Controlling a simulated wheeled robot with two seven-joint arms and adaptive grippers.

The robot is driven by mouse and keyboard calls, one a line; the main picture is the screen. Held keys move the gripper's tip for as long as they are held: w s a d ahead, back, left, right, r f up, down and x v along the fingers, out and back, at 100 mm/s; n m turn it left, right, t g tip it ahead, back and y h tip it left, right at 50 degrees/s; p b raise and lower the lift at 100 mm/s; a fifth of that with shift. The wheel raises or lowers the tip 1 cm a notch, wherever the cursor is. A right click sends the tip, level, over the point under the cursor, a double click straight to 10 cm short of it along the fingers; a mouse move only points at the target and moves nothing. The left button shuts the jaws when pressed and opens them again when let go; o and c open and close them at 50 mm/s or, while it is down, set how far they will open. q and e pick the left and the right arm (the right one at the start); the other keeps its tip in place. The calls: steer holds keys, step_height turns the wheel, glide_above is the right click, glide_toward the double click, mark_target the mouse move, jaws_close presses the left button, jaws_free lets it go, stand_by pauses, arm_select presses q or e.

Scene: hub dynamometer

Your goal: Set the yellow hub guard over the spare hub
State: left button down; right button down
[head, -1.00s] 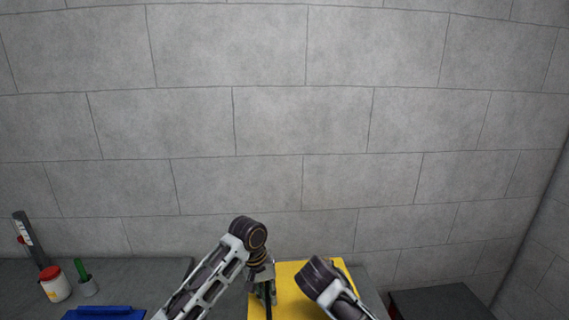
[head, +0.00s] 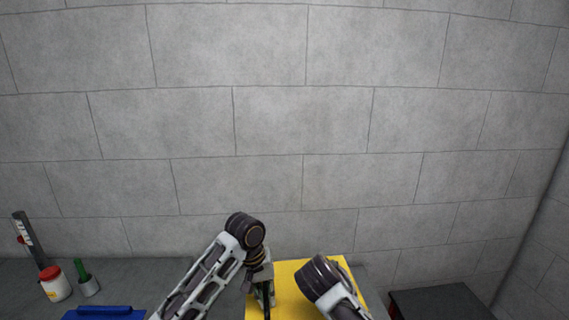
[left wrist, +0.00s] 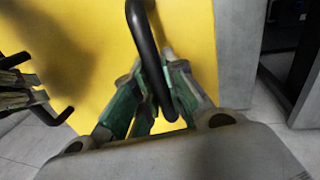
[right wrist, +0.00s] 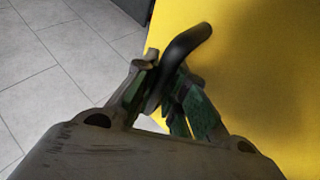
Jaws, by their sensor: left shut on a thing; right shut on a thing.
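The yellow hub guard (head: 288,292) is a broad flat-looking yellow piece at the bottom middle of the head view, partly behind my arms. It also fills much of the left wrist view (left wrist: 80,45) and the right wrist view (right wrist: 270,60). My left gripper (left wrist: 158,98) is shut on one black bar handle (left wrist: 148,55) of the guard; it also shows in the head view (head: 266,298). My right gripper (right wrist: 165,88) is shut on another black handle (right wrist: 187,42). The spare hub is not visible in any view.
A grey bench (head: 130,272) at left holds a red-lidded white jar (head: 54,284), a green-handled tool in a grey cup (head: 86,280) and a blue tray (head: 104,312). A dark box (head: 440,302) stands at right. A block wall (head: 300,120) is behind.

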arm_select(q)
steer(key=shift+s+d+r, duration=0.3)
steer(key=shift+d+r, duration=0.05)
steer(key=shift+d, duration=0.15)
arm_select(e)
steer(key=shift+s+a+r, duration=0.15)
steer(key=shift+a+r, duration=0.25)
steer(key=shift+a, duration=0.25)
arm_select(q)
steer(key=shift+s+r, duration=0.25)
arm_select(e)
steer(key=shift+s+r, duration=0.25)
arm_select(q)
steer(key=shift+s+r, duration=0.35)
steer(key=shift+r, duration=0.05)
arm_select(e)
steer(key=shift+s+d+r, duration=0.15)
steer(key=shift+s+d, duration=0.3)
steer(key=shift+d, duration=0.05)
